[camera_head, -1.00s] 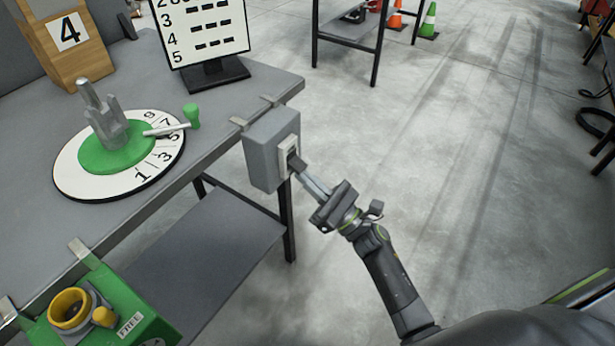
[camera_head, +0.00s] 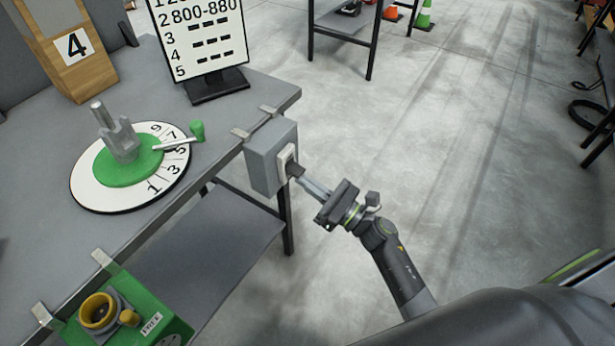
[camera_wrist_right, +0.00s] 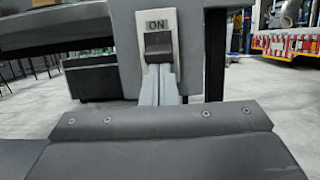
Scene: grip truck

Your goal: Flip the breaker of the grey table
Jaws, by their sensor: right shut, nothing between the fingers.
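The grey table (camera_head: 225,110) stands at the left in the head view. A grey breaker box (camera_head: 262,158) is clamped to its right edge. The box has a light switch plate with a dark lever (camera_head: 295,169). In the right wrist view the plate reads "ON" above the dark lever (camera_wrist_right: 158,45). My right gripper (camera_head: 303,181) is shut and empty, with its fingertips at the lever from below. In the wrist view the fingertips (camera_wrist_right: 159,72) are just under the lever; I cannot tell whether they touch. My left gripper is not in view.
On the table are a numbered dial (camera_head: 85,185) with a green centre, a number board (camera_head: 205,45) and a wooden box (camera_head: 80,68) marked 4. A green box (camera_head: 170,322) with a yellow ring hangs at the near edge.

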